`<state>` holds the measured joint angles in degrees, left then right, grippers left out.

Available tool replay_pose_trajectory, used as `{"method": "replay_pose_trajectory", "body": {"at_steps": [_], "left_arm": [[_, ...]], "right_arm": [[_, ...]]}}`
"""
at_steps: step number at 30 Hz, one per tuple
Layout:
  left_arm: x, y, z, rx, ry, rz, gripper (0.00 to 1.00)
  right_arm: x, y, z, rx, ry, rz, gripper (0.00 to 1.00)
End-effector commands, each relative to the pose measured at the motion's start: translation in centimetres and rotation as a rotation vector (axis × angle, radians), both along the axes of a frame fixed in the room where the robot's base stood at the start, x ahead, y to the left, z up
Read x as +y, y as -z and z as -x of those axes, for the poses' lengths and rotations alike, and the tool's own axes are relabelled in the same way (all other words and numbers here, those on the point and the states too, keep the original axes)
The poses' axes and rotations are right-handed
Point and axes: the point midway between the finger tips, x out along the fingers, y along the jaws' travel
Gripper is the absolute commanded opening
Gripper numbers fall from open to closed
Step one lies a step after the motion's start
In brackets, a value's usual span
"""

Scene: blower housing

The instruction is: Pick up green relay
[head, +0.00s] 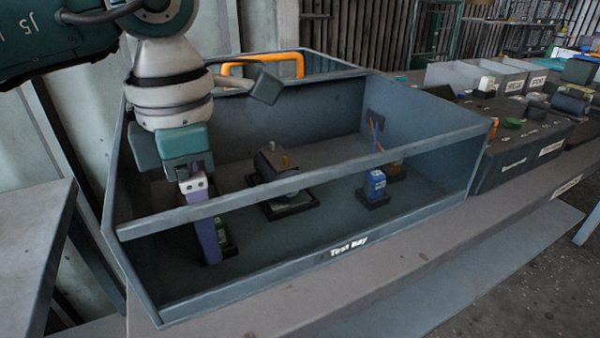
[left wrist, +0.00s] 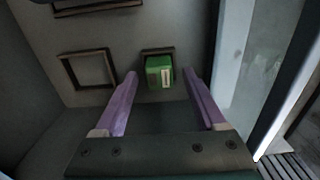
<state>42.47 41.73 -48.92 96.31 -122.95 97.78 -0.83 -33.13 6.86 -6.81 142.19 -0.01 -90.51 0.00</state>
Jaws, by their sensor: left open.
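The green relay (left wrist: 159,72) is a small block with a pale label, set in a dark square frame on the bay floor in the left wrist view. In the head view only a sliver of the relay (head: 223,233) shows beside the purple finger. My left gripper (left wrist: 161,76) is open, its two purple fingers spread to either side of the relay's position. I cannot tell how far the tips are above it. In the head view the left gripper (head: 211,261) points down inside the Test Bay box, at its left front.
The Test Bay box (head: 350,246) has walls around my gripper and a front top rail. Inside stand a dark unit (head: 284,178) and a blue block (head: 376,184). An empty square frame (left wrist: 62,70) lies left of the relay. Labelled bins (head: 500,74) stand at right.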

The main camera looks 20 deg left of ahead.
Motion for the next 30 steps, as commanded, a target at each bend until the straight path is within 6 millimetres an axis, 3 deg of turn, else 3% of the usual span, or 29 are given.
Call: {"method": "replay_pose_trajectory", "body": {"at_steps": [8,26,30], "left_arm": [[-0.02,0.41,-0.04,-0.002,0.000,0.001,0.71],[-0.03,0.37,-0.03,-0.002,0.000,0.001,0.04],[-0.03,0.35,-0.04,-0.002,0.000,0.001,0.02]], "right_arm": [[0.01,0.06,0.03,0.002,-0.001,0.001,1.00],[0.03,0.12,0.11,0.004,-0.002,0.000,1.00],[0.04,0.12,0.13,0.005,-0.002,0.001,1.00]]}}
